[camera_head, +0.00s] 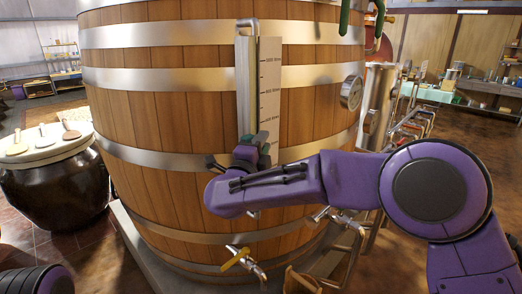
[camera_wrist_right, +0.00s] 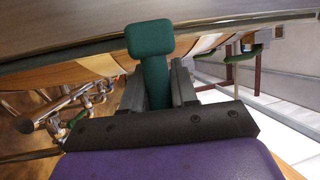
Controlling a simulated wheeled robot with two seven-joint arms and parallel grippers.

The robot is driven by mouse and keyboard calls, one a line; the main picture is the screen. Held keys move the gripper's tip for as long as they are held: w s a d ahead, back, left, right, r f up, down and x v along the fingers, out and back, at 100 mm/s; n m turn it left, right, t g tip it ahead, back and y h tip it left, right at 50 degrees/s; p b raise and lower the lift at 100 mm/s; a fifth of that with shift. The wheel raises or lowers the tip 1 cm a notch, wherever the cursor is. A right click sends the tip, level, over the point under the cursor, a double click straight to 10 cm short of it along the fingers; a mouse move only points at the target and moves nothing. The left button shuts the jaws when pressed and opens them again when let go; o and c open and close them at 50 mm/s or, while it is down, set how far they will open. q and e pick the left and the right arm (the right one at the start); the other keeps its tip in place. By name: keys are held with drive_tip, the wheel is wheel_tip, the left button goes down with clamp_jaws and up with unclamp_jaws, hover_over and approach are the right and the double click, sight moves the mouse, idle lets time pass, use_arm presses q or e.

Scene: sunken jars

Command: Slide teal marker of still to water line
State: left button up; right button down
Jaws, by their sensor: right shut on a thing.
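The still is a large wooden vat (camera_head: 170,110) with metal bands. On its front is a pale scale board (camera_head: 269,80) with tick marks and a sight tube (camera_head: 247,85) beside it. The teal marker (camera_wrist_right: 151,45) stands up between the fingers of my right gripper (camera_wrist_right: 158,85) in the right wrist view, and the fingers are shut on it. In the head view my right gripper (camera_head: 247,155) is at the lower end of the scale, with a little of the teal showing above it. The water line cannot be made out. My left gripper is not in view.
A dial gauge (camera_head: 351,92) sits on the vat's right side. A tap with a yellow handle (camera_head: 236,259) and another tap (camera_head: 333,217) stick out below my right arm. A dark jar (camera_head: 55,190) with a pale lid stands at the left.

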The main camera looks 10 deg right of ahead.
drive_tip(key=c, duration=1)
unclamp_jaws()
drive_tip(key=shift+s, duration=0.15)
drive_tip(key=shift+f, duration=0.1)
use_arm(q)
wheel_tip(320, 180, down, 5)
drive_tip(key=b, duration=0.4)
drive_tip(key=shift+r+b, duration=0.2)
drive_tip(key=shift+b, duration=0.1)
use_arm(e)
drive_tip(key=v, duration=1)
drive_tip(key=shift+s+a, duration=0.15)
drive_tip(key=shift+s, duration=0.05)
